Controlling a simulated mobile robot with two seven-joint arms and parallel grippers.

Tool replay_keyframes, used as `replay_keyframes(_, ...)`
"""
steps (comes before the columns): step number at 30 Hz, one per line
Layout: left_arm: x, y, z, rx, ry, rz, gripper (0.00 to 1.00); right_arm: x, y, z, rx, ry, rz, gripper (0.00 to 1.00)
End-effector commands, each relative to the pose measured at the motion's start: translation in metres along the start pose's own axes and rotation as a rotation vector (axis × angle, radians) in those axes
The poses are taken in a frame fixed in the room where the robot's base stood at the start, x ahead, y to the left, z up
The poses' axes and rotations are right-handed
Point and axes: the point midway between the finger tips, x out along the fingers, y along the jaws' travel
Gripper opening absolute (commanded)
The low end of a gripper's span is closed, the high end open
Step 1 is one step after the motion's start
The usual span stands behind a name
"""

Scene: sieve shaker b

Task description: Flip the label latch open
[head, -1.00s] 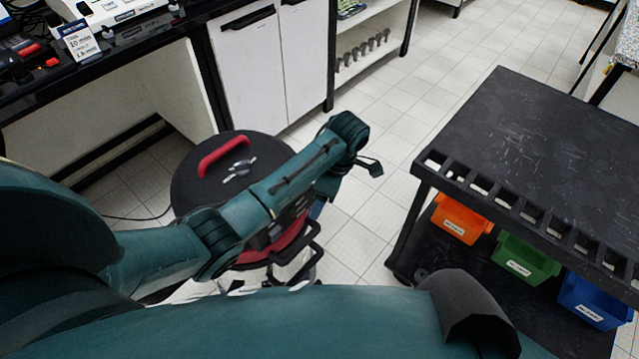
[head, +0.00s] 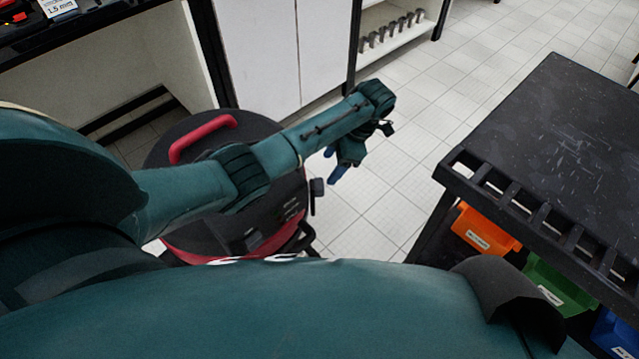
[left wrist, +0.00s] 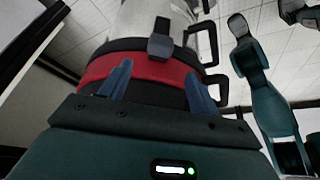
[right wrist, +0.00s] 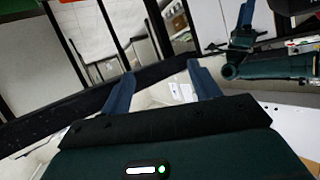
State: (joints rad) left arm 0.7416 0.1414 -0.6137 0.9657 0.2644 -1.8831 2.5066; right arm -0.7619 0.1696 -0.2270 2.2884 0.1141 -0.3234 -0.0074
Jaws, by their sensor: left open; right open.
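A round black drum-shaped machine with a red handle (head: 205,132) on its lid stands on the floor beneath my left arm. A small dark latch (head: 317,187) sticks out from its right side. In the left wrist view the dark grey latch (left wrist: 161,38) sits at the red band (left wrist: 146,70), upright and ahead of the fingertips, roughly between them. My left gripper (head: 337,172) is open, pointing down beside the machine; its open blue fingers also show in the left wrist view (left wrist: 158,74). My right gripper (right wrist: 160,74) is open and empty, away from the machine.
A black cart (head: 560,150) with a slotted edge stands at right, with orange (head: 485,230), green and blue bins below. White cabinets (head: 262,60) stand behind the machine. Tiled floor (head: 400,185) lies open between machine and cart.

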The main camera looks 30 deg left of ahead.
Motion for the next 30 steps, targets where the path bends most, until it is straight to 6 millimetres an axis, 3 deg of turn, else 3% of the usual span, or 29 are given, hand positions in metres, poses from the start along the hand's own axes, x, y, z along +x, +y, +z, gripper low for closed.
replay_keyframes(1, 0.015, 0.0, 0.0, 0.0, 0.003, -0.002, 0.62, 0.0, 0.001, 0.003, -0.002, 0.003, 0.002, 0.62)
replay_keyframes(6, 0.05, -0.001, 0.0, -0.001, 0.003, -0.002, 0.62, 0.0, 0.004, 0.004, -0.01, 0.025, 0.008, 0.62)
replay_keyframes(12, 0.078, 0.0, 0.0, 0.0, 0.001, -0.001, 0.62, -0.005, 0.004, -0.002, -0.018, 0.055, 0.013, 0.62)
replay_keyframes(25, 0.088, 0.0, 0.0, 0.0, 0.0, 0.0, 0.62, -0.009, 0.005, -0.004, -0.026, 0.067, 0.014, 0.62)
replay_keyframes(30, 0.088, 0.0, 0.0, 0.0, 0.0, 0.0, 0.5, -0.009, 0.005, -0.003, -0.026, 0.064, 0.014, 0.62)
